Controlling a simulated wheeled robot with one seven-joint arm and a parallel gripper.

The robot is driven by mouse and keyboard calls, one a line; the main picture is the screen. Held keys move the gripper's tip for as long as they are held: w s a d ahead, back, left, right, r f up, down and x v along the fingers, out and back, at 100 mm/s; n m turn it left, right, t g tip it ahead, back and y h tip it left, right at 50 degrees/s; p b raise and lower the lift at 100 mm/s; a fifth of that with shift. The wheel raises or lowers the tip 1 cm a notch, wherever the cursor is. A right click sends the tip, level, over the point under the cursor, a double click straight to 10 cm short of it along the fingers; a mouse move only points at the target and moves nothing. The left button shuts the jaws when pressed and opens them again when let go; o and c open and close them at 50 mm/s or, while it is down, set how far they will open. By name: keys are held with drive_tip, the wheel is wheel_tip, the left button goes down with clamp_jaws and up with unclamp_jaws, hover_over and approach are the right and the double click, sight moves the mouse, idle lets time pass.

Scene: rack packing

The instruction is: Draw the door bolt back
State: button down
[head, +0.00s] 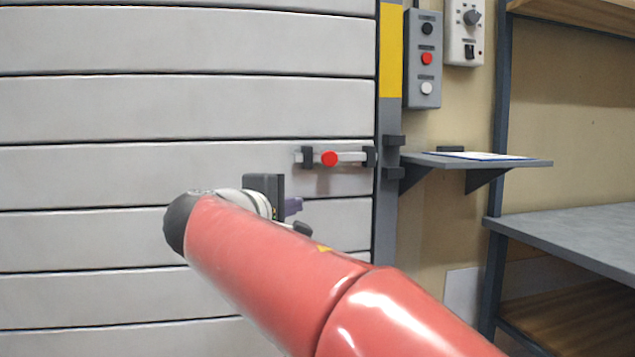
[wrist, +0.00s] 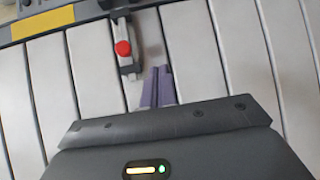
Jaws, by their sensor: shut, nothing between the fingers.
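The door bolt (head: 350,157) is a light grey bar with a red knob (head: 329,159), lying level in dark brackets on the slatted door (head: 190,107). Its right end reaches the bracket beside the door frame. In the wrist view the red knob (wrist: 122,48) shows on the bolt (wrist: 127,65), ahead of the fingers. My gripper (head: 294,206) is below and left of the knob, apart from it. Its purple fingers (wrist: 158,86) are together and hold nothing. My red arm hides part of the lower door.
A frame post (head: 388,110) with a yellow stripe stands right of the door, with a catch beside the bolt. A small shelf (head: 520,161) juts out to its right. Button boxes (head: 423,58) hang above. Racking (head: 580,235) stands at the far right.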

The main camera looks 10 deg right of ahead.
drive_tip(key=w+a+r+n+t+h, duration=0.1)
drive_tip(key=w+a+r+t, duration=0.1)
drive_tip(key=a+r, duration=0.2)
drive_tip(key=s+d+x, duration=0.1)
drive_tip(key=d+x, duration=0.1)
drive_tip(key=x, duration=1.1)
drive_tip(key=shift+s+r+p, duration=0.4)
drive_tip(key=shift+s, duration=0.05)
